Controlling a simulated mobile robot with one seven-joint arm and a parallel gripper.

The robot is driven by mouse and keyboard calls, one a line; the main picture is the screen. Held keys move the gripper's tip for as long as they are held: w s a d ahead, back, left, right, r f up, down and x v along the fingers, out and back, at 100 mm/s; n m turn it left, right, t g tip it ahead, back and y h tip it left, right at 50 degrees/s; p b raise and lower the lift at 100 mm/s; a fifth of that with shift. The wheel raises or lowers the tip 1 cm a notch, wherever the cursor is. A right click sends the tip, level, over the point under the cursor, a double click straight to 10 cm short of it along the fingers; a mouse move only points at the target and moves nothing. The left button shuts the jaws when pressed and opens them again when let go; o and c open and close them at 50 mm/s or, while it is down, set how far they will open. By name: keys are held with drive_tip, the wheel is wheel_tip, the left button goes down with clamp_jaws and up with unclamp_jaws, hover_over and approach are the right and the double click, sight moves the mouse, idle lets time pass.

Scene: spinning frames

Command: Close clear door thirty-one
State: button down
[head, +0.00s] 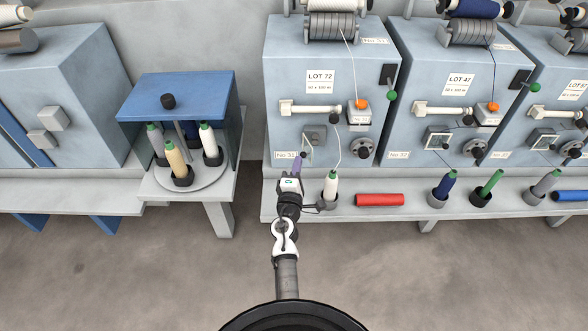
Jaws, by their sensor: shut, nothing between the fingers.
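The pale blue-grey spinning unit (282,95) with the LOT 72 card carries the No 31 label (285,155) at its lower left. Beside the label is a small grey housing (316,133). Its small clear door (307,151) looks swung out from the housing, standing open toward me; its exact angle is hard to tell. My gripper (298,158) is shut and empty, reaching up from below, just left of the clear door. The fingertips overlap the door's left side in the picture; I cannot tell whether they touch it.
A white bobbin (331,190) with a thread running up stands right of my gripper on the ledge, near a red tube (380,200). The neighbouring unit (410,90) has a similar small window (437,140). A blue-topped bobbin stand (190,92) is at left.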

sight(310, 154)
drive_tip(key=d+b, duration=0.1)
drive_tip(key=d, duration=0.2)
drive_tip(key=shift+s+d, duration=0.1)
drive_tip(key=shift+d, duration=0.05)
drive_tip(key=shift+w+d+n+y+p, duration=0.75)
drive_tip(key=shift+d+y, duration=0.4)
drive_tip(key=shift+y, duration=0.2)
drive_tip(key=shift+w+d+n+y+p, duration=0.65)
drive_tip(key=shift+d+n+y, duration=0.15)
drive_tip(key=shift+d+y, duration=0.5)
drive_tip(key=shift+w+d+n+y+p, duration=0.7)
drive_tip(key=shift+d+y, duration=0.35)
drive_tip(key=shift+y, duration=0.4)
